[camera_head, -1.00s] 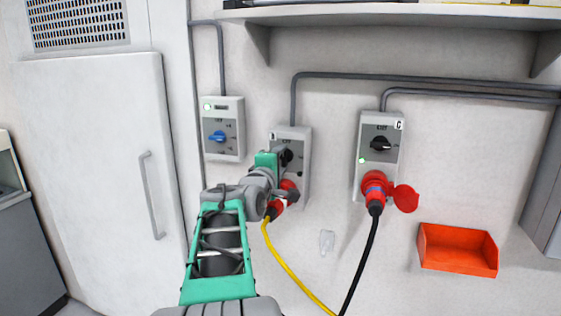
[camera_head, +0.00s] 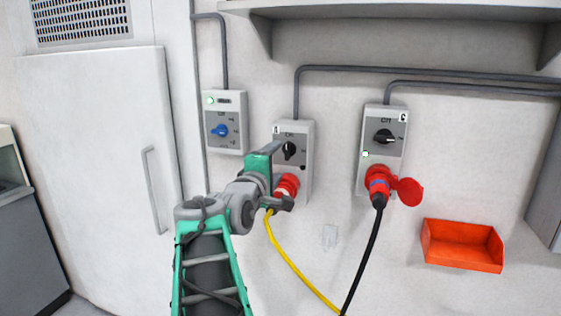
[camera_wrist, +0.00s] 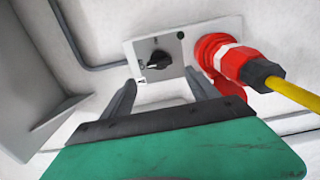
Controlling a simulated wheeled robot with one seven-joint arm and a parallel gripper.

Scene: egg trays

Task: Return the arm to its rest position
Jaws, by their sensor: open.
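My gripper (camera_head: 281,176) is open in front of the middle switch box (camera_head: 305,166), with nothing between its fingers. In the wrist view both fingers of my gripper (camera_wrist: 160,77) point at the box's face, and the black knob (camera_wrist: 155,62) shows beyond them, apart from them. The knob also shows in the head view (camera_head: 289,151). A red plug (camera_wrist: 240,68) with a yellow cable (camera_wrist: 297,94) sits in the socket beside the knob. In the head view my gripper partly hides this plug (camera_head: 285,187). My arm reaches up from the bottom of the head view.
A right box (camera_head: 378,150) holds a red plug (camera_head: 377,180) with a black cable. A left box (camera_head: 224,122) has a blue knob. An orange bin (camera_head: 462,245) hangs at right. A shelf (camera_head: 420,12) juts out above. A white door (camera_head: 100,170) stands at left.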

